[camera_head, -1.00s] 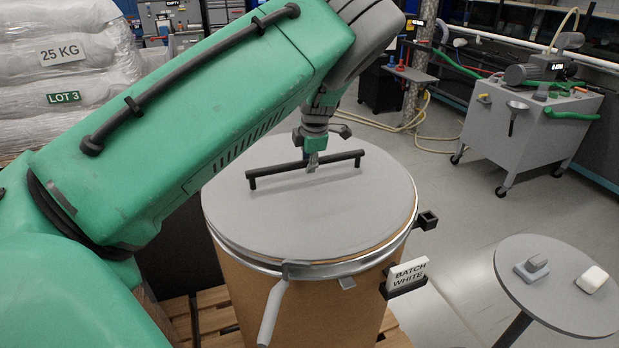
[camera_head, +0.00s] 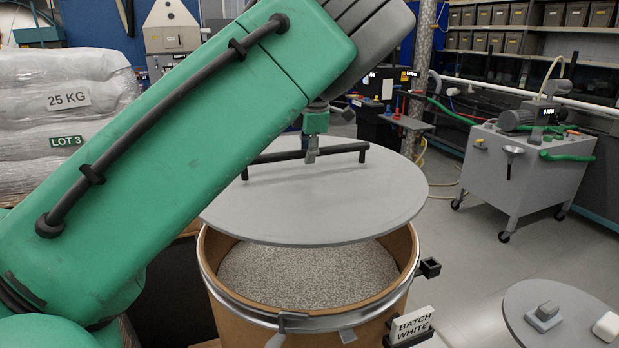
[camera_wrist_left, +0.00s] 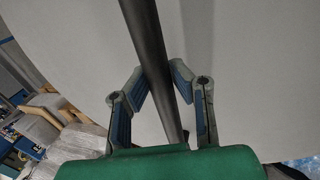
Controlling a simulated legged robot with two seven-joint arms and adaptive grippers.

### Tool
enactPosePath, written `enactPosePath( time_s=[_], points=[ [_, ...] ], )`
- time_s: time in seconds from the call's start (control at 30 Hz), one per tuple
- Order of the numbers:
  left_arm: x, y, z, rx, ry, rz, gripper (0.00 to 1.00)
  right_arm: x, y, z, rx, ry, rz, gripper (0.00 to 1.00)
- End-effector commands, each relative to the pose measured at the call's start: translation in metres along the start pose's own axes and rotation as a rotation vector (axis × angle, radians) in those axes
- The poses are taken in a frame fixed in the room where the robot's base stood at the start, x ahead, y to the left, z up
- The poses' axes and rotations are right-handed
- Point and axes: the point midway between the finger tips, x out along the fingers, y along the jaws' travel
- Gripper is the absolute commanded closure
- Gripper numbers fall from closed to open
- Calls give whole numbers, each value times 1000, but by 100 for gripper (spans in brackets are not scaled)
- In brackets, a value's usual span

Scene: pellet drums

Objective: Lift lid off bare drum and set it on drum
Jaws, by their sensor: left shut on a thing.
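The grey round lid (camera_head: 320,205) is in the air above the open drum (camera_head: 235,312) in the head view, roughly level and apart from the rim. My left gripper (camera_head: 311,156) is shut on the black bar handle (camera_head: 265,158) on top of the lid. The left wrist view shows the handle (camera_wrist_left: 150,50) between the two fingers (camera_wrist_left: 158,90), with the lid surface (camera_wrist_left: 245,50) behind it. The brown drum has a metal rim band and holds grey-white pellets (camera_head: 305,278). My right gripper is not in view.
A "BATCH WHITE" sign (camera_head: 411,325) is fixed at the drum's right side. A small round table (camera_head: 560,300) with small blocks stands at lower right. A grey wheeled machine (camera_head: 525,180) stands further back. Wrapped 25 KG sacks (camera_head: 65,110) are stacked at left.

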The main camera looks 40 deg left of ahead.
Motion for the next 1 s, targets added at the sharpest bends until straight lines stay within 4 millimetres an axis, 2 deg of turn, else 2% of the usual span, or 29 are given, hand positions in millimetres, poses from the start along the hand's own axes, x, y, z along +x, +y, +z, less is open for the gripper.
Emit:
enactPosePath(
  time_s=[0.1, 0.3, 1.0],
  points=[
    [-15, 6, 1, 0, -4, 7, 100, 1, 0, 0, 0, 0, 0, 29],
    [-28, 10, 0, -1, -3, 5, 100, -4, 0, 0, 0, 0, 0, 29],
    [-53, 17, 1, 0, -3, 7, 100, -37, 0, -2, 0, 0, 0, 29]
  ],
)
